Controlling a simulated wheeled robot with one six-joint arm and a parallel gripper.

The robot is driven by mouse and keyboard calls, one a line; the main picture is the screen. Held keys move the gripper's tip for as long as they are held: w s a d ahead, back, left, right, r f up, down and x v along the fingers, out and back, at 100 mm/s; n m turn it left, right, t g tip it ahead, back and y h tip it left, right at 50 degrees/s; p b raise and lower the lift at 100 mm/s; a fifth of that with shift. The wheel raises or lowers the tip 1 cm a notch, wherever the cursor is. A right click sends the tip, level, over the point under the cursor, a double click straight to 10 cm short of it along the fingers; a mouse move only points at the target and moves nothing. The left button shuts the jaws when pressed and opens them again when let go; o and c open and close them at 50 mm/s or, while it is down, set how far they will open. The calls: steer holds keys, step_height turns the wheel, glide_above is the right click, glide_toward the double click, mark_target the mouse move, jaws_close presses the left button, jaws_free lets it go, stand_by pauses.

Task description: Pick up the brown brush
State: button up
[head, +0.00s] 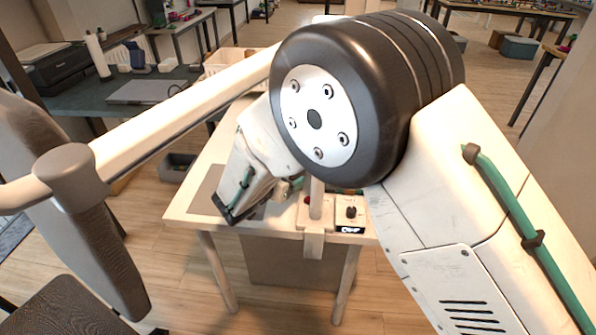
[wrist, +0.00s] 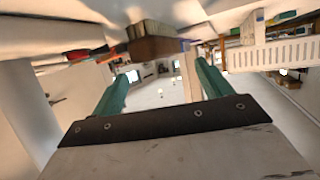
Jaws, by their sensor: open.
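In the wrist view my gripper (wrist: 165,70) shows two teal fingers spread apart with nothing between them. A brown block-shaped thing with a lighter tan part, which looks like the brown brush (wrist: 157,47), is at the top middle of that view. It sits beyond the fingertips, roughly in line with the gap, and is apart from them. In the head view my gripper (head: 232,212) is low over the left part of the pale table (head: 185,208). I cannot make out the brush in the head view; my arm covers much of the table.
A wooden clamp post (head: 314,243) stands at the table's front edge, beside a small box with a black knob (head: 350,212). A grey mat (head: 207,192) lies at the left. In the wrist view a white slotted basket (wrist: 270,54) is at the right.

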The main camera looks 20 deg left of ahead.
steer(key=x, duration=0.6)
steer(key=shift+w+d+r, duration=0.15)
steer(key=shift+d+r, duration=0.1)
steer(key=shift+d, duration=0.05)
steer(key=c, duration=1.4)
